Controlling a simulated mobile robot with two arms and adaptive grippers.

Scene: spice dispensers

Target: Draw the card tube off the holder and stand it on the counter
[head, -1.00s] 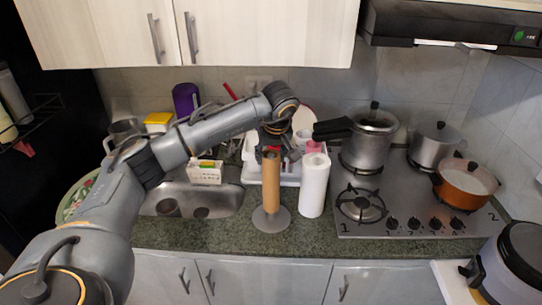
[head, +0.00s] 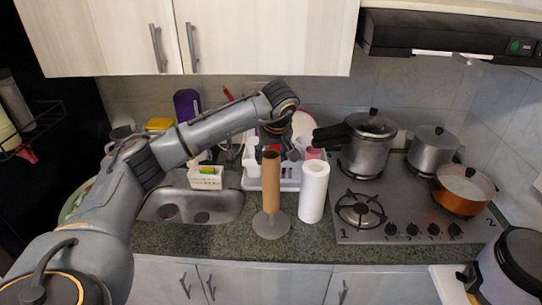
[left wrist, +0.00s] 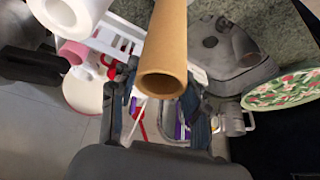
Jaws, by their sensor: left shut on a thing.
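The brown card tube (head: 271,182) stands upright over the grey round holder (head: 270,224) on the counter. A short grey part of the holder shows between the tube's lower end and the base. My left gripper (head: 273,148) is at the top of the tube and shut on it. In the left wrist view the tube (left wrist: 165,45) shows its open end between the fingers of my left gripper (left wrist: 160,108). The inside of the tube is dark. My right gripper is not in view.
A white paper roll (head: 313,192) stands close to the right of the tube. The hob (head: 400,225) with pots is further right, the sink (head: 190,207) is left. A dish rack (head: 288,182) is behind. Some bare counter (head: 310,240) lies in front.

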